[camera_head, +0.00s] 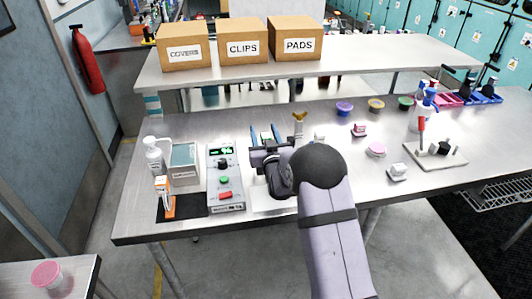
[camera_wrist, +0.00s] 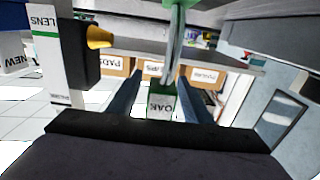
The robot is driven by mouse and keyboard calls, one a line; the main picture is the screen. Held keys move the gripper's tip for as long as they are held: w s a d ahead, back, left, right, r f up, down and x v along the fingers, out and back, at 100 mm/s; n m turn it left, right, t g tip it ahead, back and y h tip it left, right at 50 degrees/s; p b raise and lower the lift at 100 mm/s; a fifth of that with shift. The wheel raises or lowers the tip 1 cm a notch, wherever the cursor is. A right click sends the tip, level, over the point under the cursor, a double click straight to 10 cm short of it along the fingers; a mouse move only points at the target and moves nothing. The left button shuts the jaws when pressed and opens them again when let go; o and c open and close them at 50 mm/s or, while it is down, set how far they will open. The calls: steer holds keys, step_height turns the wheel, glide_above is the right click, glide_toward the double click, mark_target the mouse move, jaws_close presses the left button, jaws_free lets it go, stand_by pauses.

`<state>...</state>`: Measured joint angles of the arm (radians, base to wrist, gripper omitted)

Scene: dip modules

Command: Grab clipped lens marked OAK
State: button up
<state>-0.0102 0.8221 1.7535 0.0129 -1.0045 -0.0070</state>
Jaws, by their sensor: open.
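In the wrist view, a small green piece with a white label reading OAK (camera_wrist: 161,103) shows between the two blue fingers of my gripper (camera_wrist: 158,82). A green and pale upright strip (camera_wrist: 173,45) runs from it to the picture's top edge. Gaps show between the piece and both fingers. In the head view my gripper (camera_head: 265,131) is open over the steel bench, its blue fingers pointing to the back. The OAK piece is too small to make out there.
A white panel marked LENS (camera_wrist: 46,60) and a dark block with a yellow tip (camera_wrist: 97,38) stand close at left in the wrist view. In the head view, a grey meter box (camera_head: 225,180) is left of my gripper. Boxes including CLIPS (camera_head: 243,47) stand on the shelf behind.

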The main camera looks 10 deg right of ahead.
jaws_close()
